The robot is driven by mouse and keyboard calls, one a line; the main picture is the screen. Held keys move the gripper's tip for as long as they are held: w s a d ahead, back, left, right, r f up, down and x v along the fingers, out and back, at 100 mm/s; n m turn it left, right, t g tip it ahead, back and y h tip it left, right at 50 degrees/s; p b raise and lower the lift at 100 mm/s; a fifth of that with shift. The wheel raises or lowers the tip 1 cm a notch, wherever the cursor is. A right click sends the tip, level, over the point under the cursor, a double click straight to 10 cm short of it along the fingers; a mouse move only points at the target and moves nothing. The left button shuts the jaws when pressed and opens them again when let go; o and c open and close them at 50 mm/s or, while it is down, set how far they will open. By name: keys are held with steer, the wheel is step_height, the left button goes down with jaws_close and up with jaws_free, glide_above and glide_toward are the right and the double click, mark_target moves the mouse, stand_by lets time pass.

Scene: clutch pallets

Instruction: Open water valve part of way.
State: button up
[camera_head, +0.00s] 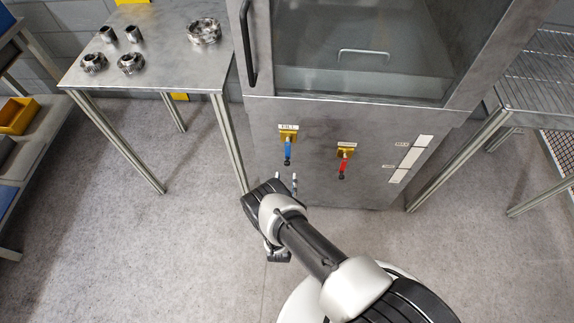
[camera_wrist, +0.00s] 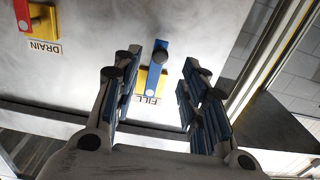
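The water valve is the FILL valve (camera_head: 288,137), a yellow fitting on the front of the grey metal cabinet. Its blue handle (camera_head: 287,150) hangs straight down and has a dark end. My gripper (camera_head: 286,178) is open and empty, just below the handle in the head view. In the wrist view, which shows the panel upside down, the blue handle (camera_wrist: 159,54) appears between the two spread fingers of my gripper (camera_wrist: 162,62). The FILL label (camera_wrist: 149,99) shows there too. I see no contact between fingers and handle.
The DRAIN valve (camera_head: 345,152) with a red handle sits to the right of the FILL valve, also hanging down. A MAX level strip (camera_head: 411,158) is farther right. A metal table (camera_head: 155,60) with several metal parts stands left of the cabinet, and a rack (camera_head: 530,80) stands right.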

mark_target(287, 165)
steer(key=w+b, duration=0.2)
steer(key=w, duration=0.6)
steer(key=shift+d, duration=0.1)
jaws_close()
stand_by(0.5)
